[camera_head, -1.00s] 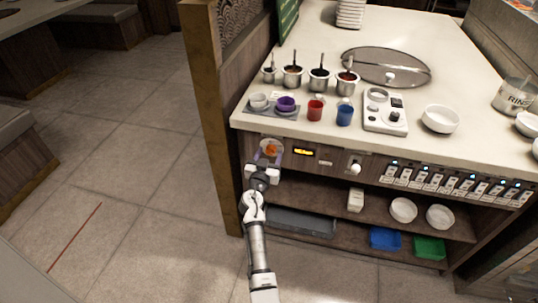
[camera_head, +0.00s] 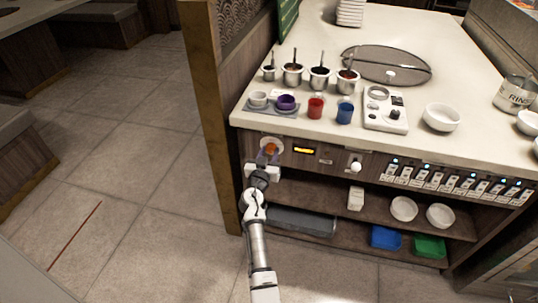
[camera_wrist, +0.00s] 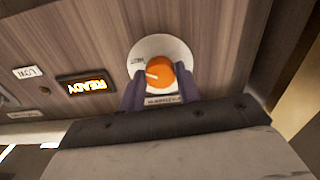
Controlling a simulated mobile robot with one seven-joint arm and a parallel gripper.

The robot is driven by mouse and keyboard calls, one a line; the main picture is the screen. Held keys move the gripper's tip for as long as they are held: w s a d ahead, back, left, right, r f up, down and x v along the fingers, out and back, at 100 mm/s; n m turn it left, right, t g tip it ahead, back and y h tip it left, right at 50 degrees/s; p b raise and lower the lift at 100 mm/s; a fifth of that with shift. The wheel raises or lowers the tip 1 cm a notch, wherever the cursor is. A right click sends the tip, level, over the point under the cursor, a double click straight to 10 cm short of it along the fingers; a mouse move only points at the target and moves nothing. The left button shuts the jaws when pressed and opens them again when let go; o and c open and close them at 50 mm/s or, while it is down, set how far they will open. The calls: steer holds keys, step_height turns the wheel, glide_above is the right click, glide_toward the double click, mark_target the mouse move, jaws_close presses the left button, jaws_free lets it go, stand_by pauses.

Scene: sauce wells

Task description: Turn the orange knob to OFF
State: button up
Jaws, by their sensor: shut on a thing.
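The orange knob (camera_head: 270,149) is on the wooden front panel, just under the counter's left corner, on a round white dial plate (camera_wrist: 176,43). In the wrist view the knob (camera_wrist: 159,70) shows a white pointer mark aimed at the left side of the plate. Small lettering on the plate's left is too blurred to read surely. My gripper (camera_head: 269,155) comes from below, its two purple-grey fingers on either side of the knob. In the wrist view the gripper (camera_wrist: 160,84) is shut on the knob's lower part.
A lit display (camera_wrist: 87,87) reading READY sits beside the knob, with a LOW label (camera_wrist: 27,72) farther along. A white knob (camera_head: 355,167) and a row of switches (camera_head: 455,181) lie to the right. Shelves with a dark tray (camera_head: 302,221) are below. Cups and sauce pots stand above.

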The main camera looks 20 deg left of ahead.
steer(key=n+b, duration=0.2)
steer(key=n, duration=0.3)
steer(key=shift+f+n, duration=0.1)
steer(key=shift+n, duration=0.3)
steer(key=n, duration=0.5)
steer(key=shift+d+b, duration=0.1)
steer(key=shift+b, duration=0.2)
steer(key=n, duration=0.3)
steer(key=n+p, duration=0.1)
steer(key=n, duration=0.2)
steer(key=shift+r+n, duration=0.2)
steer(key=shift+n, duration=0.2)
steer(key=n+p, duration=0.2)
steer(key=n, duration=0.3)
steer(key=shift+n, duration=0.4)
steer(key=o, duration=1)
steer(key=shift+c, duration=0.2)
